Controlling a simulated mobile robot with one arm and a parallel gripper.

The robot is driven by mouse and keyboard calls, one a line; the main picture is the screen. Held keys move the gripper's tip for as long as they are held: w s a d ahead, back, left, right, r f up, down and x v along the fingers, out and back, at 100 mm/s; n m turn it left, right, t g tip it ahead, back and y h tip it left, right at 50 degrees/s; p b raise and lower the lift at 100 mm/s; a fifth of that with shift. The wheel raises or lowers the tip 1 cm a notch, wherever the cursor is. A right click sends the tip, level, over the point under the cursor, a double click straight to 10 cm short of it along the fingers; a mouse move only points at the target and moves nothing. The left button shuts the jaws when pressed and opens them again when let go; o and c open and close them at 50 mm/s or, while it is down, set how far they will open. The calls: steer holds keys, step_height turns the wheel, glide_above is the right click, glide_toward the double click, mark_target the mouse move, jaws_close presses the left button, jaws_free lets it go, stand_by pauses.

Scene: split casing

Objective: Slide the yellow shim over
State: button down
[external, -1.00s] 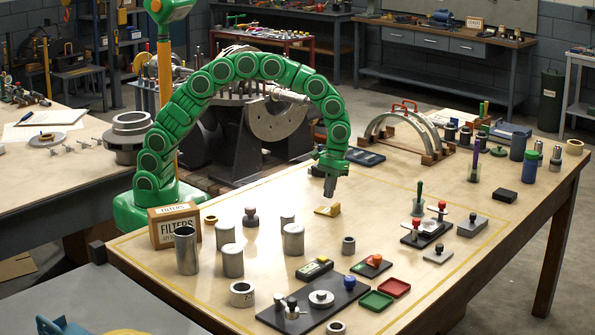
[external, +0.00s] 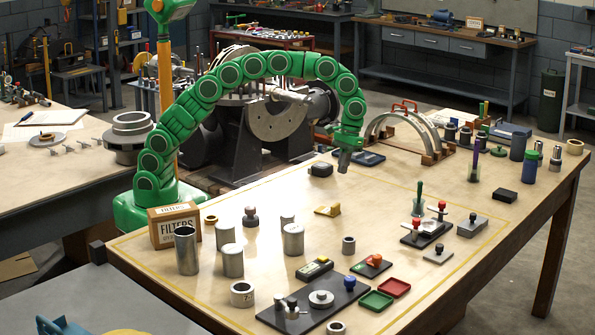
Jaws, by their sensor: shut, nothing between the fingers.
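The yellow shim (external: 328,210) lies on the wooden table near its middle, inside the yellow border line. It is a small wedge-like piece. My gripper (external: 344,168) is shut and empty. In the picture it is above and slightly right of the shim, clearly apart from it, over the far side of the table. The fingertips are small at this distance.
A black block (external: 320,169) and a dark blue tray (external: 368,158) sit near my gripper. Metal cylinders (external: 293,239) stand left of the shim, a small ring (external: 348,245) in front. The tabletop right of the shim is mostly clear.

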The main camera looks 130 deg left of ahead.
mark_target(317, 209)
steer(key=x, duration=0.9)
steer(key=shift+d+f, duration=0.5)
steer(key=shift+d, duration=0.25)
steer(key=shift+s+d, duration=0.2)
steer(key=shift+d, duration=1.1)
steer(key=shift+s+d, duration=0.15)
steer(key=shift+d, duration=1.3)
steer(key=shift+s+d, duration=0.15)
steer(key=shift+d, duration=1.25)
steer(key=shift+a, duration=0.45)
steer(key=a, duration=0.3)
steer(key=shift+w+a+r, duration=0.15)
steer(key=shift+w, duration=0.15)
steer(key=v, duration=0.9)
steer(key=shift+r, duration=0.45)
